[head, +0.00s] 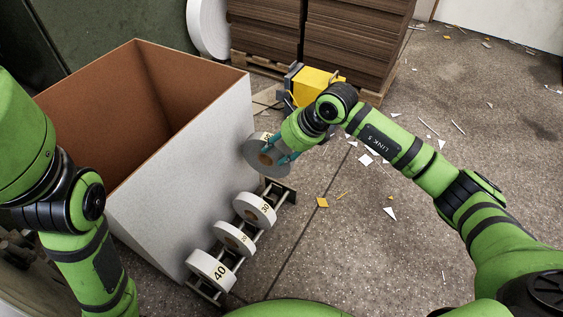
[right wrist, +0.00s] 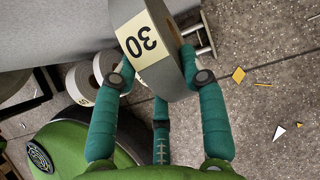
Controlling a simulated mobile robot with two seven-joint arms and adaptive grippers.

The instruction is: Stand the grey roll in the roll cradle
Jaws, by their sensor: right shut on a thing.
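The grey roll (head: 256,158), with a brown core and a pale number label, is held in my right gripper (head: 279,155). In the right wrist view the roll (right wrist: 178,80) sits between the teal fingers of the gripper (right wrist: 157,72), its label reading 30 upside down. The roll cradle (head: 285,190) is a low rack with rails, standing beside the large white box. The held roll appears at its far end, above the end plate; whether it touches the cradle I cannot tell. My left arm shows at the left, but its gripper is out of view.
Three white rolls stand in the cradle: a near one marked 40 (head: 209,268), a middle one (head: 231,238) and a far one (head: 253,209). The tall open box (head: 185,165) walls the left side. Scraps litter the otherwise open floor (head: 400,240) at right.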

